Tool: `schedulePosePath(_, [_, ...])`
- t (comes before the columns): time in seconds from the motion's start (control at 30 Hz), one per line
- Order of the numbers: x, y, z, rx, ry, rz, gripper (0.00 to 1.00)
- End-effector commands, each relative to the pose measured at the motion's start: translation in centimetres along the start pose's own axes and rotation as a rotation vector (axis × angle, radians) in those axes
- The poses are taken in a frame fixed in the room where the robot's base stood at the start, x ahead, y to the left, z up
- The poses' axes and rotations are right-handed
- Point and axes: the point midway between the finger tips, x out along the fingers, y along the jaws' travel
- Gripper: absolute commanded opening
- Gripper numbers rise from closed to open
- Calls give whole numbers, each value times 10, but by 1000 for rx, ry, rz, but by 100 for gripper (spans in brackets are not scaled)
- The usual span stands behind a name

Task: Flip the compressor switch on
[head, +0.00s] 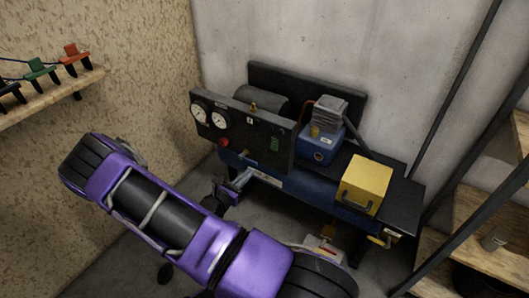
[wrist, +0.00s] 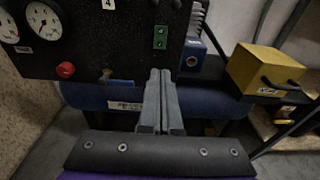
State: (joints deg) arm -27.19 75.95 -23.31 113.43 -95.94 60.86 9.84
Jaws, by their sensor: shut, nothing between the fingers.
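The compressor (head: 330,195) stands against the wall, with a black front panel (head: 235,128) at its left. A small green switch (head: 275,143) is on the right part of this panel; it also shows in the wrist view (wrist: 160,37). Whether it is on or off is too small to tell. My gripper (wrist: 160,72) is shut and empty, its fingertips pointing toward the panel and appearing just below the switch in the wrist view. They do not appear to touch it. In the head view my gripper (head: 230,188) is low in front of the panel, partly behind my arm.
Two gauges (head: 208,115) and a red knob (head: 223,143) are on the panel. A yellow box (head: 365,185) and a blue motor (head: 318,145) sit to the right. A wall shelf (head: 60,95) with clamps is at left, wooden shelves (head: 480,235) at right.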

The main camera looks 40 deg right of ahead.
Motion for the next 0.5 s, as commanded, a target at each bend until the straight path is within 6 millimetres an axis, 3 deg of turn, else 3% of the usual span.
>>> schedulePosePath(0.27, [5,1,1,1,-1,0,0])
schedulePosePath(0.5, [43,0,0,1,-2,-2,0])
